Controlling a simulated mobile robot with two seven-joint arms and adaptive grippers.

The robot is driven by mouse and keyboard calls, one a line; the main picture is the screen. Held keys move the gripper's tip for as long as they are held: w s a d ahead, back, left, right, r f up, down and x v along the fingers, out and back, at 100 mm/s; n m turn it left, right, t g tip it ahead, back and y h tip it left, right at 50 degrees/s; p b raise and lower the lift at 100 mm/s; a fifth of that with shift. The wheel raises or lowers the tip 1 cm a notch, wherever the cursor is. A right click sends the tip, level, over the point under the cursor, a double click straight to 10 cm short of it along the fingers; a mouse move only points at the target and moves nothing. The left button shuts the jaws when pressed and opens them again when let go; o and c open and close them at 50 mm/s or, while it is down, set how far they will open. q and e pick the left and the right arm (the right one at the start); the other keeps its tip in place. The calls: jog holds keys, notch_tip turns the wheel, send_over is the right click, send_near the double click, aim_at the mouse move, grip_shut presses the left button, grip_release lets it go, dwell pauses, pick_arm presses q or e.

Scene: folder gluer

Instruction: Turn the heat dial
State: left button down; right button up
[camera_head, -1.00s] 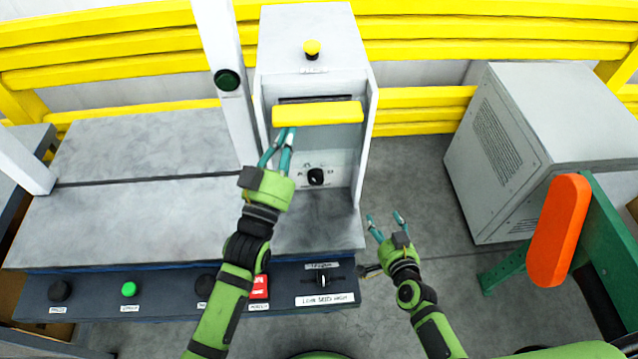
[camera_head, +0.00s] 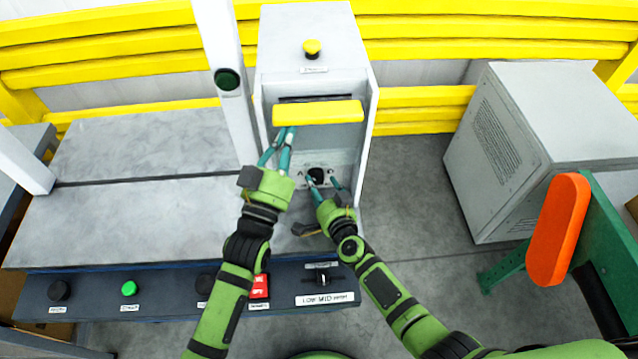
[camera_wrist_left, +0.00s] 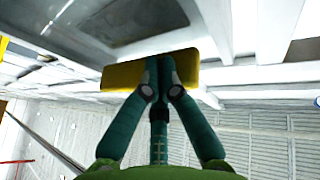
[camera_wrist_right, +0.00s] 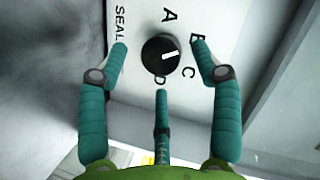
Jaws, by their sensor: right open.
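The heat dial is a round black knob (camera_head: 316,174) on a white plate low inside the grey cabinet. In the right wrist view the dial (camera_wrist_right: 161,55) shows a white mark facing right, nearest the B, among letters A to D. My right gripper (camera_head: 323,183) is open in front of it, fingers on either side; contact is not visible. My left gripper (camera_head: 289,132) has its fingertips together under the yellow bar (camera_head: 318,113) across the cabinet front. In the left wrist view these fingertips overlap the yellow bar (camera_wrist_left: 120,77), seemingly against it.
A white post (camera_head: 224,125) stands left of the cabinet. A yellow button (camera_head: 312,48) is on the cabinet top. A front panel (camera_head: 190,297) carries several knobs and buttons. A grey box (camera_head: 540,130) and orange part (camera_head: 559,230) are at the right.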

jog(key=shift+x, duration=0.95)
jog(key=shift+d, duration=0.1)
jog(key=c, duration=1.1)
jog(key=shift+s, duration=0.1)
